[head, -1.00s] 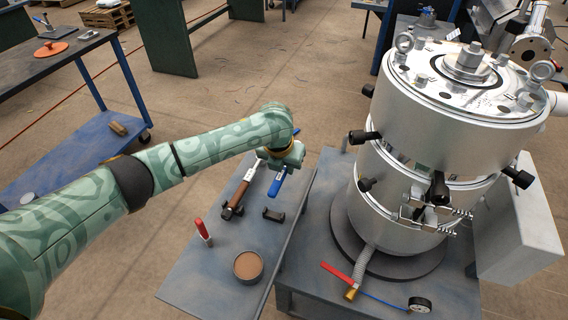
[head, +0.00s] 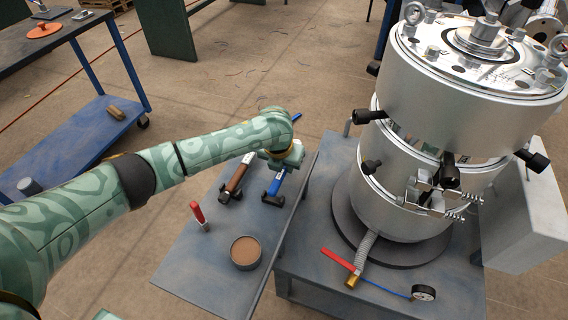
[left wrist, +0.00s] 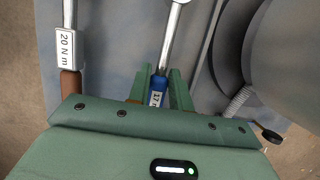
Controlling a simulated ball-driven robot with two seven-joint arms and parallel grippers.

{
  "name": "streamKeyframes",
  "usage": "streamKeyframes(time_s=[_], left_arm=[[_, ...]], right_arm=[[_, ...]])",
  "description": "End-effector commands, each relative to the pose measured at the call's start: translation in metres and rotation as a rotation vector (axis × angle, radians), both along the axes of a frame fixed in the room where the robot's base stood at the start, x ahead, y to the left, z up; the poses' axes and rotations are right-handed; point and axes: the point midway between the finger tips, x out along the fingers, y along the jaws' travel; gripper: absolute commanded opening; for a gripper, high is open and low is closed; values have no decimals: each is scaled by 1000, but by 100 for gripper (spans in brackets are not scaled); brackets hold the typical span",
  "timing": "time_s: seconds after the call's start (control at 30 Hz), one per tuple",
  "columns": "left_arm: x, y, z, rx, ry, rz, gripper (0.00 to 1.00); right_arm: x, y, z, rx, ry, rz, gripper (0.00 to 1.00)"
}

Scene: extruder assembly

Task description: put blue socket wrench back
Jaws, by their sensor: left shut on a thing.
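The blue socket wrench (head: 276,184) is in my left gripper (head: 284,160), over the right part of the small side table (head: 200,265). In the left wrist view, the fingers (left wrist: 158,88) are shut around its blue, labelled part (left wrist: 157,97), and its silver shaft (left wrist: 167,45) runs out ahead. In the head view, its near end is at the right black holder (head: 272,200); I cannot tell whether it rests in it or is just above. My right gripper is not in view.
A brown-handled wrench (head: 238,174), labelled 20 N m in the left wrist view (left wrist: 65,48), lies to the left in another black holder (head: 225,197). The large metal extruder (head: 430,130) is to the right.

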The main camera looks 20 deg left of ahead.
Motion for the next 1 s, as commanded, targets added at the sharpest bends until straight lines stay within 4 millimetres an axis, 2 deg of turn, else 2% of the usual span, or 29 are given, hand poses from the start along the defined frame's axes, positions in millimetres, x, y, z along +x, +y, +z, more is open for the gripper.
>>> streamKeyframes(time_s=[1.0], left_arm=[[0,0,-20,0,0,0,0]], right_arm=[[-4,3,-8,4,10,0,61]])
